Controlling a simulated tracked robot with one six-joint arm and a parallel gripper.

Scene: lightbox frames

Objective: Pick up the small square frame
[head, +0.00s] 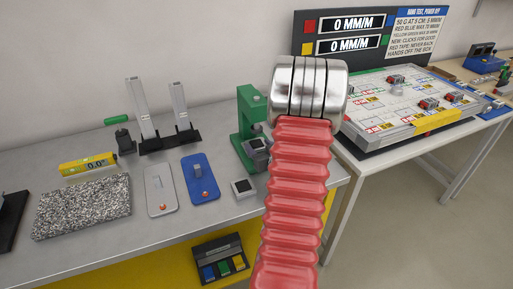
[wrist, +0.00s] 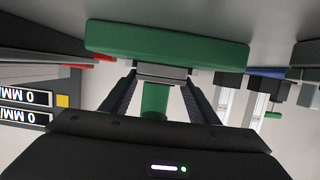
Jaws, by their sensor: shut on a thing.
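My gripper (wrist: 162,82) shows in the wrist view with its two dark fingers shut on a thin grey piece, which I take for the small square frame (wrist: 162,71), seen edge-on. It is in front of the green press (wrist: 165,40). In the head view my red arm hides the gripper. A small grey square with a dark middle (head: 257,147) shows beside the arm, at the front of the green press (head: 246,112). A second square with a dark middle (head: 244,188) lies on the table. Whether the upper one is the held piece is not certain.
The grey table (head: 110,239) holds a speckled stone slab (head: 82,207), a yellow level (head: 88,165), a white plate (head: 160,187) and a blue plate (head: 200,182). Two grey posts stand at the back. A board with small red devices (head: 400,100) is on the right.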

